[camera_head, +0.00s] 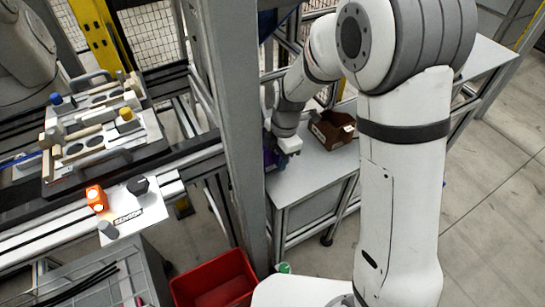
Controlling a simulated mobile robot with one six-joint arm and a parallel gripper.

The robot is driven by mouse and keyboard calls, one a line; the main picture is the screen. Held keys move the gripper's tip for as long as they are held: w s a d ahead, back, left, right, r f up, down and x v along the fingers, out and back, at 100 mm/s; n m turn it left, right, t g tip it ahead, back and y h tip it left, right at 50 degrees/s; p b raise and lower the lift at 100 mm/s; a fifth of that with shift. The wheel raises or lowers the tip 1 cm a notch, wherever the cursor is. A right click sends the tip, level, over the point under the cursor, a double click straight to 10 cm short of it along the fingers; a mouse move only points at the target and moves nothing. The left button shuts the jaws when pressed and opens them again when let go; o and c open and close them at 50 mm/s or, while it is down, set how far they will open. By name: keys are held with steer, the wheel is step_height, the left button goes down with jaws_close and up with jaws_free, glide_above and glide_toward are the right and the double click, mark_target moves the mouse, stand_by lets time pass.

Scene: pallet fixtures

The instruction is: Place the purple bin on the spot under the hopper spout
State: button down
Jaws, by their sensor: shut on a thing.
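The purple bin (271,156) shows only as a small patch at the left end of the grey table (318,178), beside the grey upright post. Most of it is hidden by the post and my arm. My gripper (284,155) reaches down at the bin and is shut on it. Whether the bin touches the table I cannot tell. The hopper spout and the spot under it cannot be made out; a dark blue shape (278,20) at the top is partly hidden behind the post.
A brown bin (333,130) stands on the table right of my gripper. The thick grey post (236,130) rises close on the left. A red bin (215,281) is on the floor. Pallet fixtures (100,140) stand at left. The table's front part is clear.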

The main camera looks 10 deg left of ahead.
steer(key=shift+w+a+f, duration=0.25)
steer(key=shift+a+f, duration=0.2)
steer(key=shift+w+a+f, duration=0.2)
steer(key=shift+a+f, duration=0.2)
steer(key=shift+a, duration=0.05)
steer(key=shift+f, duration=0.2)
steer(key=c, duration=1.1)
jaws_free()
steer(key=shift+d+r, duration=0.1)
steer(key=shift+o, duration=0.2)
